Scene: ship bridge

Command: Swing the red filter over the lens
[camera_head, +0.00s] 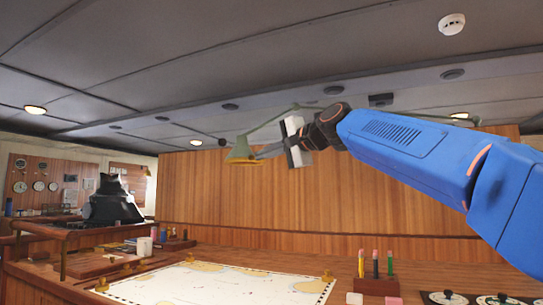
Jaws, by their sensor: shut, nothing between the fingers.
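A green lamp (241,149) with a cone-shaped shade and a glowing yellow underside hangs above the chart table. Its thin green arm runs up and right, behind my gripper. I cannot make out a red filter or the lens at this size. My gripper (262,152) is at the end of my blue arm, with its fingers pointing left at the right side of the shade. It is shut and empty. I cannot tell whether the fingertips touch the lamp.
A chart (215,283) lies on the table below, with brass weights at its corners. A wooden pencil holder (376,287) stands right of it. A white mug (144,246) and a black hooded instrument (112,203) are at the left. A wooden panel (300,200) stands behind.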

